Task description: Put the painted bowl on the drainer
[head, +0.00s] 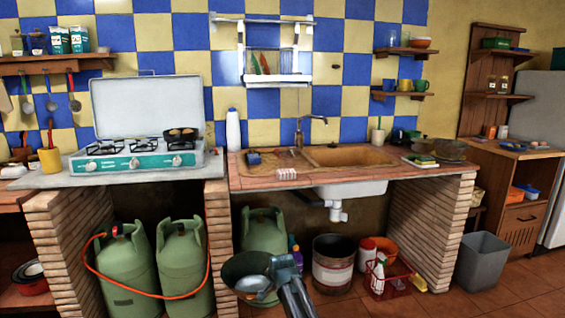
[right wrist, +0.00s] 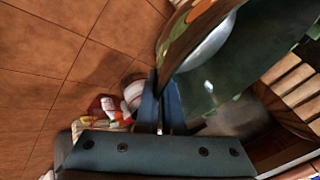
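The painted bowl (head: 240,268) is held in front of the counter, low in the head view, and looks dark there. In the right wrist view the bowl (right wrist: 188,38) shows an orange, green and brown pattern near its rim. My right gripper (head: 284,264) is at the bowl's right edge; in the right wrist view its fingers (right wrist: 160,98) are closed on the rim. The drainer (head: 277,79) appears to be the white rack on the tiled wall above the counter, with several coloured items standing in it. My left gripper is not in view.
The sink (head: 345,156) is set in the tiled counter (head: 250,180), with a tap (head: 310,121) behind it. A white bottle (head: 233,130) stands left of the sink. Green gas cylinders (head: 182,262) and a metal bucket (head: 333,264) stand below.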

